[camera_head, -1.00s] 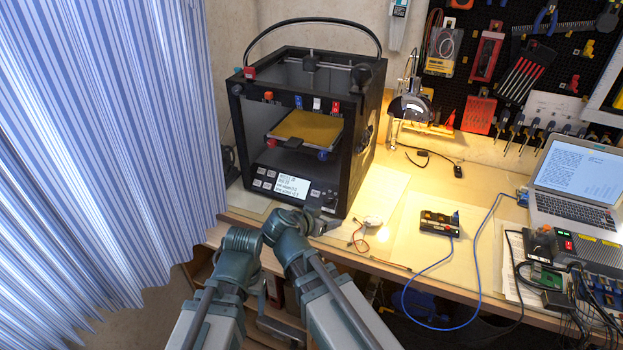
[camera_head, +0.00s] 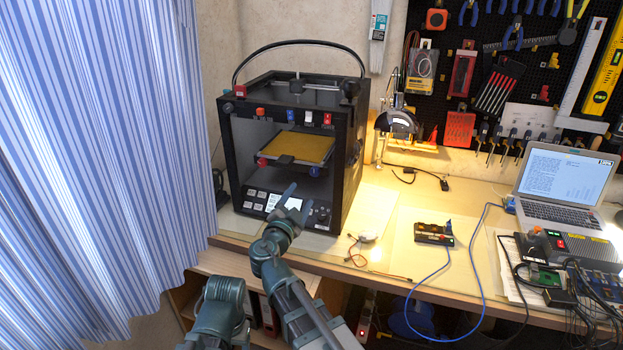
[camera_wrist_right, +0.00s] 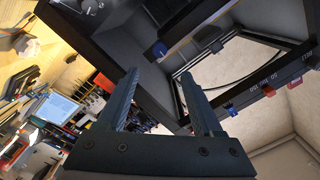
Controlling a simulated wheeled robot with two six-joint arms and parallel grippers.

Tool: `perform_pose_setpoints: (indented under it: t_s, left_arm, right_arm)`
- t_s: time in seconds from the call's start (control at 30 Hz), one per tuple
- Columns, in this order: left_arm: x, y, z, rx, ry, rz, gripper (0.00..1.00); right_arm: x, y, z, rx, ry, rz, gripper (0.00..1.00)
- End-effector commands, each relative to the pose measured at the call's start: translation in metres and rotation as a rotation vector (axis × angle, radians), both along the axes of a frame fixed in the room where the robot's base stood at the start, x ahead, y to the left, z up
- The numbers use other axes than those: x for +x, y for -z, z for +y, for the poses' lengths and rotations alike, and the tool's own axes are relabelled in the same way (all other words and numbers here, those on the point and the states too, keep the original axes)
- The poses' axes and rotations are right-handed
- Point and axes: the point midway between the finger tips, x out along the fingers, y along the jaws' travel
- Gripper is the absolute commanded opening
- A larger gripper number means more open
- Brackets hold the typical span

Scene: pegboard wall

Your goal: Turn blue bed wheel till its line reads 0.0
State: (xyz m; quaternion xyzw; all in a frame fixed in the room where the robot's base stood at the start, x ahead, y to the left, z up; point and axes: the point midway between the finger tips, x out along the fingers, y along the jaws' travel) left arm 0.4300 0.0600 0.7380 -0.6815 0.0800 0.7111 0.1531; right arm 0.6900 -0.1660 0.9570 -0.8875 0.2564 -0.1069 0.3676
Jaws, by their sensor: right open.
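The blue bed wheel (camera_head: 314,171) sits under the right front corner of the yellow print bed (camera_head: 300,146), inside the black printer (camera_head: 355,150). A blue knob (camera_wrist_right: 160,50), apparently this wheel, shows beyond the fingers in the right wrist view. My right gripper (camera_head: 297,203) is open and empty in front of the printer, below and left of the wheel, apart from it. Its fingers also show in the right wrist view (camera_wrist_right: 165,100). They partly cover the lit display (camera_head: 272,201), whose text I cannot read. My left arm shows at the bottom, its gripper out of sight.
A red wheel (camera_head: 262,162) is under the bed's left front corner. Orange, blue, white and red pieces line the printer's top front edge. Buttons (camera_head: 256,200) sit left of the display. A small device (camera_head: 434,234) and a laptop (camera_head: 565,185) stand to the right.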

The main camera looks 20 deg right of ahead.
Motion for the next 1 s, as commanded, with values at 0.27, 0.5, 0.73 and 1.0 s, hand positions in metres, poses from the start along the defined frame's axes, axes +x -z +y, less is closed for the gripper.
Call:
perform_pose_setpoints:
  t_s: [0.27, 0.5, 0.73, 1.0]
  left_arm:
    - [0.0, 0.0, 0.0, 0.0, 0.0, 0.0, 0.68]
    - [0.0, 0.0, 0.0, 0.0, 0.0, 0.0, 0.68]
    - [0.0, 0.0, 0.0, 0.0, 0.0, 0.0, 0.68]
    - [0.0, 0.0, 0.0, 0.0, 0.0, 0.0, 0.68]
  right_arm:
    - [0.053, 0.0, -0.032, 0.0, 0.004, 0.001, 0.68]
    - [0.084, 0.0, -0.052, 0.0, 0.003, 0.002, 0.68]
    - [0.098, 0.0, -0.061, 0.0, 0.001, 0.001, 0.68]
    - [0.099, 0.0, -0.063, 0.0, 0.001, 0.001, 0.68]
